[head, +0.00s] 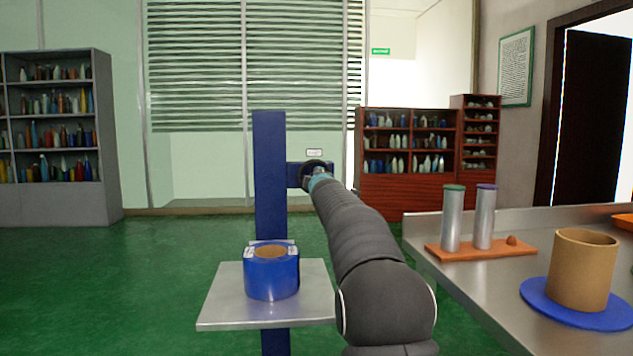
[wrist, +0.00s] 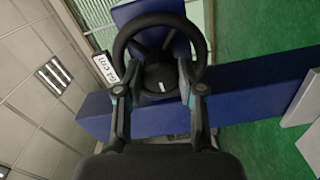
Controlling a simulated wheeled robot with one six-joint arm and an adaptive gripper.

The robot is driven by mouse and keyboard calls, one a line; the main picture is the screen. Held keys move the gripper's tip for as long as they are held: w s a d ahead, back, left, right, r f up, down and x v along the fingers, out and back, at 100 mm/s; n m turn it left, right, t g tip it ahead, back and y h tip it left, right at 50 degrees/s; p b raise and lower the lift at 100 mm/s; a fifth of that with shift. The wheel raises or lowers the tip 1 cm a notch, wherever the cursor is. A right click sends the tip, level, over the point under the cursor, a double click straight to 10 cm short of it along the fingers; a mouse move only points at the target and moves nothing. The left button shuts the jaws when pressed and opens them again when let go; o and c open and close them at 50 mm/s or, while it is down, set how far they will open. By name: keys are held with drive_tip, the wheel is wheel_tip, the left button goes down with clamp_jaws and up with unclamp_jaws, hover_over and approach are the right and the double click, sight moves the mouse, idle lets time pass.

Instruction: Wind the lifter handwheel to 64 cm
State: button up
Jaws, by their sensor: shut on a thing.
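The lifter is a blue column (head: 270,185) with a flat grey platform (head: 222,310). Its black handwheel (wrist: 160,22) fills the top middle of the wrist view, with a white mark on its hub. In the head view the handwheel (head: 316,166) is small and partly hidden by my arm. My gripper (wrist: 160,85) has one finger on each side of the hub and is shut on the handwheel. A white label (wrist: 103,68) left of the wheel carries a tilted cm reading; its first digit is hard to read.
A metal table (head: 445,281) at right holds an orange tray (head: 500,251) with two capped cylinders, and a cardboard tube (head: 583,270) on a blue disc (head: 560,312). Shelves of bottles stand behind. The green floor at left is clear.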

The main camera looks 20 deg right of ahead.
drive_tip(key=shift+f, duration=0.15)
drive_tip(key=o, duration=1.1)
drive_tip(key=shift+o, duration=0.2)
drive_tip(key=shift+s, duration=0.15)
drive_tip(key=v, duration=1.1)
drive_tip(key=shift+s, duration=0.35)
drive_tip(key=shift+a, duration=0.15)
